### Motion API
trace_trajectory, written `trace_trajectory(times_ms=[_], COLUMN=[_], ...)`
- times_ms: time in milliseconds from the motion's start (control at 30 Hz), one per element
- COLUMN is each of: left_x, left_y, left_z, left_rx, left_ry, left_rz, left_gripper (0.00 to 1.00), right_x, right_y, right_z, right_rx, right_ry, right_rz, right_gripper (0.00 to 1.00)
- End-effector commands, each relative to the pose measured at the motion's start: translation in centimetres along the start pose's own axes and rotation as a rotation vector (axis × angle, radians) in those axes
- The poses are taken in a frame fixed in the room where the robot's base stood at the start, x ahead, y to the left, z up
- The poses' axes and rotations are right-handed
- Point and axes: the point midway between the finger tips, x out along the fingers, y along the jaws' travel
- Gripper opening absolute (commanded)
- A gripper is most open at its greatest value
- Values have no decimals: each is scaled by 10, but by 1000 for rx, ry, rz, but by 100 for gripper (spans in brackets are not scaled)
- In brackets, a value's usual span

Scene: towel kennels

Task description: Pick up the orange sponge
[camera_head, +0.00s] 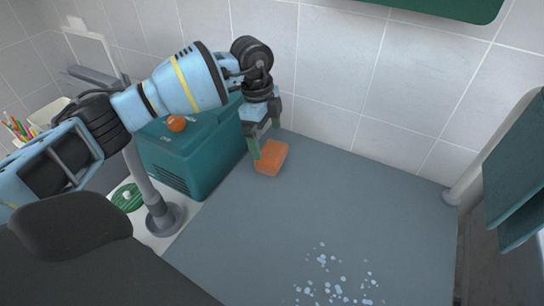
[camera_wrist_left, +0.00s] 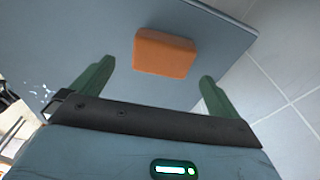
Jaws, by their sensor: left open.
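The orange sponge (camera_head: 272,158) is a small block on the grey-blue table surface (camera_head: 300,215), near the back wall and right of a teal box. My left gripper (camera_head: 265,150) points down at it, with one green finger overlapping the sponge's left edge in the head view. In the left wrist view the sponge (camera_wrist_left: 165,53) lies ahead of and between the two spread green fingers (camera_wrist_left: 155,85), with gaps on both sides. The left gripper is open and holds nothing. Whether a finger touches the sponge I cannot tell. My right gripper is not in view.
The teal box (camera_head: 195,160) with an orange ball (camera_head: 176,123) on top stands close left of my left gripper. A grey post (camera_head: 160,215) and a green round item (camera_head: 127,197) stand farther left. Pale spots (camera_head: 335,280) mark the front of the surface.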

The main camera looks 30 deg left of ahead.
Motion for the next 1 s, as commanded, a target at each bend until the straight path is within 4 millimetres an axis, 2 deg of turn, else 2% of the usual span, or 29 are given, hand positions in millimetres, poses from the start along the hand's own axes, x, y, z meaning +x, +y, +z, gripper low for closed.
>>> trace_trajectory(times_ms=[100, 367, 700, 933, 1000], left_x=[12, 19, 62, 64, 64], left_y=[0, -1, -4, -4, -4], left_z=[0, -1, -3, -3, -3], left_rx=[1, 2, 2, 3, 3], left_ry=[1, 1, 2, 2, 2], left_rz=[0, 1, 0, -1, -1], left_gripper=[100, 100, 100, 100, 93], right_x=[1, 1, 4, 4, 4], right_y=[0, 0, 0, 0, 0], right_z=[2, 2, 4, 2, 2], right_rx=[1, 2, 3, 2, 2], right_ry=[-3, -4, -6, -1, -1], right_rz=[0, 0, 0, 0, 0], right_gripper=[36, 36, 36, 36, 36])
